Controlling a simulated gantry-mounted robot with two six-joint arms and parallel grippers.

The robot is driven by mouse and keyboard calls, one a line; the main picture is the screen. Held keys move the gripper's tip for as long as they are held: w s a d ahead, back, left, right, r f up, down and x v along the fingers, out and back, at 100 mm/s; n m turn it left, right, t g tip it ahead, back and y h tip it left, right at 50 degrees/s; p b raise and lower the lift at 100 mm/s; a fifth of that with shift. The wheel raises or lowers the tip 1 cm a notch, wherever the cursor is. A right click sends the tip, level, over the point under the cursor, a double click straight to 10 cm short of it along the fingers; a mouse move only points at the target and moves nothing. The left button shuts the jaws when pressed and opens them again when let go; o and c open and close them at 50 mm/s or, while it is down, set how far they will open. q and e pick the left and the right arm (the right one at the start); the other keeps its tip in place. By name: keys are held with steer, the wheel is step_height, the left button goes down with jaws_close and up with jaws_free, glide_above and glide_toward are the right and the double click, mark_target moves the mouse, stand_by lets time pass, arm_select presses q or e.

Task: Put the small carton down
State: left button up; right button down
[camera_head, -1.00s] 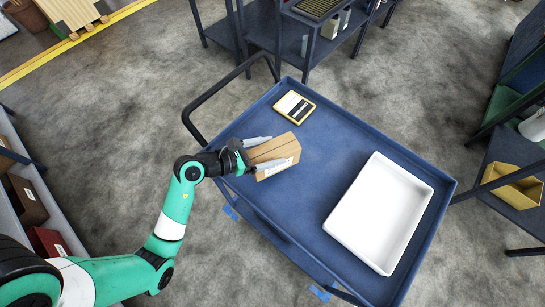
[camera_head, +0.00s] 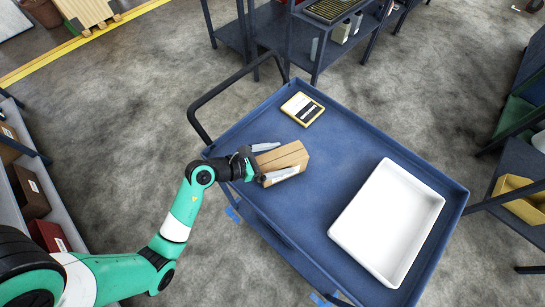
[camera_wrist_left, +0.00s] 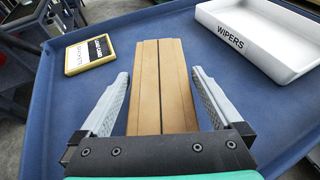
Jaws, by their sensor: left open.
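The small brown carton (camera_head: 284,161) rests on the blue trolley top near its left edge. My left gripper (camera_head: 275,161) is around it, one finger on each side. In the left wrist view the carton (camera_wrist_left: 161,86) lies between the two open fingers (camera_wrist_left: 161,105), with a gap on both sides. The trolley top (camera_head: 335,160) is bare around the carton. My right gripper is in neither view.
A white tray marked WIPERS (camera_head: 345,235) stands on the trolley's right part. The trolley's middle is clear.

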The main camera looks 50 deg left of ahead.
arm_select(q)
steer(key=shift+s+r, duration=0.1)
steer(key=shift+r, duration=0.15)
steer(key=p+v, duration=0.3)
steer(key=v, duration=0.8)
steer(key=shift+s, duration=0.35)
steer(key=shift+a, duration=0.15)
